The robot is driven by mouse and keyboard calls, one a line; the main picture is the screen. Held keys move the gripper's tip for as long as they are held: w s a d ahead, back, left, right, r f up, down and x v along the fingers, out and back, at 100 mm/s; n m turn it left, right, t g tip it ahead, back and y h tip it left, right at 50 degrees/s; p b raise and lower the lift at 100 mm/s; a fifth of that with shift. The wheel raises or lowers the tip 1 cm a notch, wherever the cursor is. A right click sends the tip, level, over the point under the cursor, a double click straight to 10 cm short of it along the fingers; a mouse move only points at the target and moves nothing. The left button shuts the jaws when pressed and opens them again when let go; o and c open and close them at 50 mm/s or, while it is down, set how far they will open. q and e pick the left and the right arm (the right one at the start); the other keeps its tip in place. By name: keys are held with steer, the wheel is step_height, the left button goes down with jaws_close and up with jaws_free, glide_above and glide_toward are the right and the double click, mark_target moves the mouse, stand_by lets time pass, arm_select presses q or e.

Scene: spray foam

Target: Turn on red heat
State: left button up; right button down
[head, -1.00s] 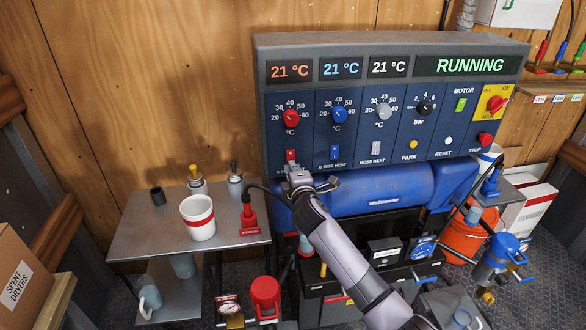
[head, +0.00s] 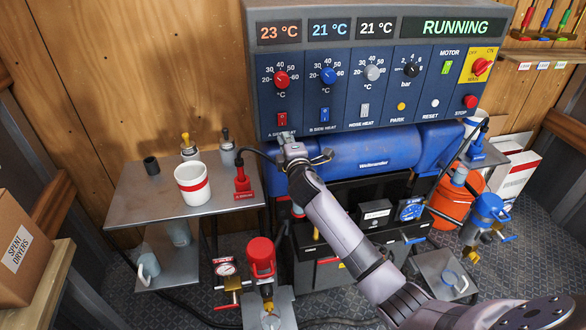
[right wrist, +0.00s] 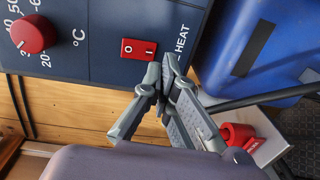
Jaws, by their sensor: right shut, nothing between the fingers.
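The red A-side heat switch (head: 282,119) sits low on the left of the blue control panel. In the right wrist view, the red rocker (right wrist: 138,49) shows "O" and "I" marks. I cannot tell which end is pressed in. The red knob (head: 281,79) is above it, and the red display (head: 279,33) reads 23 °C. My right gripper (head: 285,138) is shut and empty just below the switch. Its fingertips (right wrist: 161,70) show beside the rocker's "I" end; contact is not clear. My left gripper is not in view.
The green display (head: 456,28) reads RUNNING. The blue B-side switch (head: 325,115) and hose heat switch (head: 365,110) are to the right. A metal table (head: 130,205) with a white cup (head: 192,184) stands left.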

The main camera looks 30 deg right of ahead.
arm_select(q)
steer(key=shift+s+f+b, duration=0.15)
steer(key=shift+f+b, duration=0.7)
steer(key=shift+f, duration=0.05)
arm_select(e)
steer(key=f+v, duration=0.2)
steer(key=v, duration=0.7)
steer(key=shift+s, duration=0.3)
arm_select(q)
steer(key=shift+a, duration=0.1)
arm_select(e)
steer(key=shift+a, duration=0.1)
